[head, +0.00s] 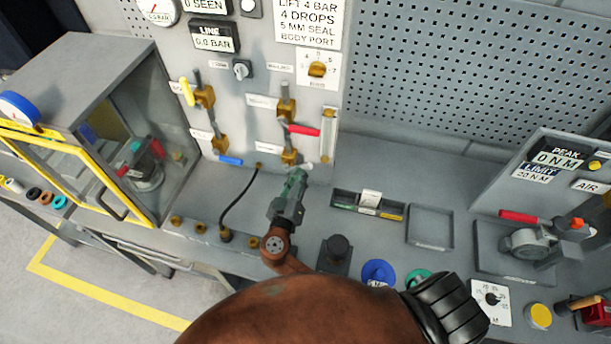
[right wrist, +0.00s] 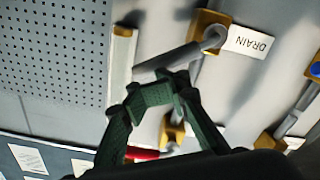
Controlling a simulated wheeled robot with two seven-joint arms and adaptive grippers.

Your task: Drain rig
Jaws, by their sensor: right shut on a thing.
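The lower right brass valve (head: 291,157) is on the grey panel, just beyond my right gripper (head: 296,180). In the right wrist view, a DRAIN label (right wrist: 248,43) sits beside that valve, and its grey lever (right wrist: 188,54) runs down-left to the green fingertips of my right gripper (right wrist: 160,86). The right gripper is shut on the drain lever; the fingers partly hide its end. The valve above it has a red lever (head: 303,130). Valves to the left have a yellow lever (head: 187,92) and a blue lever (head: 230,161). My left gripper is not in view.
A display reads LINE 0.0 BAR (head: 213,39). A clear tube (head: 328,135) stands right of the valves. A black hose (head: 238,205) rises from the bench to the panel. A yellow-framed cabinet (head: 75,175) stands left. An empty tray (head: 430,243) lies right.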

